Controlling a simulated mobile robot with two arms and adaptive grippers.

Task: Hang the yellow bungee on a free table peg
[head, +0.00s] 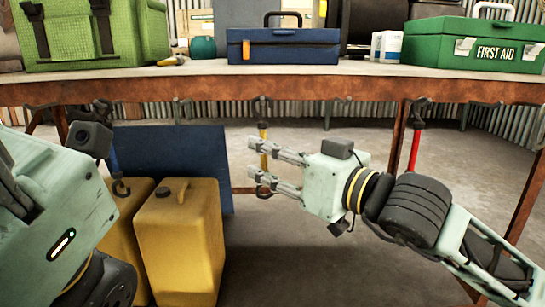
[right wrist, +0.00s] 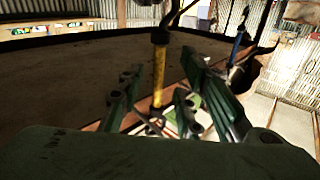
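The yellow bungee (head: 263,133) hangs upright below the table's front edge, under a dark peg (head: 262,104). In the right wrist view the yellow bungee (right wrist: 158,75) has dark ends and a hook at its bottom. My right gripper (head: 250,157) is open, pointing left at the bungee; the bungee shows between its fingers (right wrist: 158,100) in the wrist view. I cannot tell whether they touch it. A peg (head: 328,108) right of the yellow bungee looks bare, as does one (head: 181,104) to its left. My left arm is at the left; its fingertips are not clearly visible.
A red bungee (head: 415,145) hangs at the right and a blue bungee (head: 114,158) at the left. Yellow jerry cans (head: 180,240) and a blue panel (head: 175,150) stand below the table. A blue toolbox (head: 283,50) and green first aid box (head: 475,45) stand on top.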

